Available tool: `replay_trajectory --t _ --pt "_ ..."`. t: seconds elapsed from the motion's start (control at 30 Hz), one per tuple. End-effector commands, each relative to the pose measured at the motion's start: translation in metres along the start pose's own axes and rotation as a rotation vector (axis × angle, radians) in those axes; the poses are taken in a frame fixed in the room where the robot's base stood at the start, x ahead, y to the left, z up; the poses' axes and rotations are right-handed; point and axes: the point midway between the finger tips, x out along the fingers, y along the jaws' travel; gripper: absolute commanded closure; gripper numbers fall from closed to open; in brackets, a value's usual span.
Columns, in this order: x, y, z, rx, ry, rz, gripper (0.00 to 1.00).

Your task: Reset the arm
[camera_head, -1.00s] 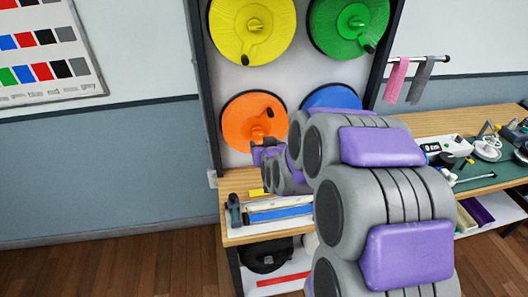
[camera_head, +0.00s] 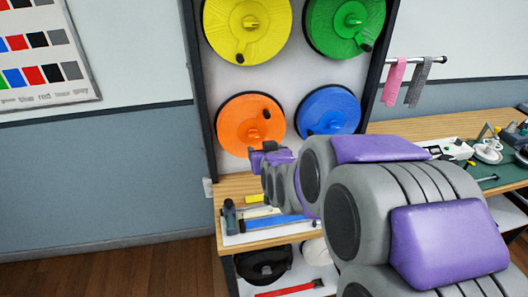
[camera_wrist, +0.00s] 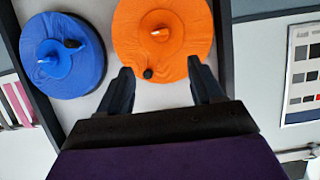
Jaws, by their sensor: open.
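My arm, grey with purple pads, reaches from the lower right of the head view toward the strap wall. My gripper (camera_wrist: 160,85) is open and empty in the wrist view, its two dark fingers spread apart. The orange reel (camera_wrist: 165,30) lies ahead of the fingers in that view, with the blue reel (camera_wrist: 62,55) beside it. In the head view the orange reel (camera_head: 248,125) and blue reel (camera_head: 328,112) hang on the lower part of the wall panel. My fingertips are hard to make out in the head view.
Yellow (camera_head: 247,28) and green (camera_head: 345,25) reels hang above. A wooden bench (camera_head: 236,186) below holds a tray of tools (camera_head: 262,226). Pink (camera_head: 394,82) and grey (camera_head: 418,84) cloths hang at right. A workbench with tools stands at right. Open floor (camera_head: 110,272) lies left.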

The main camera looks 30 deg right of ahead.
Motion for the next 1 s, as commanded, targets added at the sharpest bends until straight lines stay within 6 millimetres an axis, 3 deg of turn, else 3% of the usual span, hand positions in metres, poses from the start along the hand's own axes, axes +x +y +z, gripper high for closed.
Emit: replay_trajectory --t 0.37,0.57,0.77,1.0 --pt "-0.001 -0.001 0.001 -0.001 -0.007 -0.003 0.34" --pt "-0.021 -0.023 0.029 -0.022 -0.155 -0.045 0.34" --pt "-0.073 -0.052 0.085 -0.07 -0.446 -0.106 0.34" --pt "-0.161 -0.066 0.146 -0.144 -0.802 -0.145 0.34"
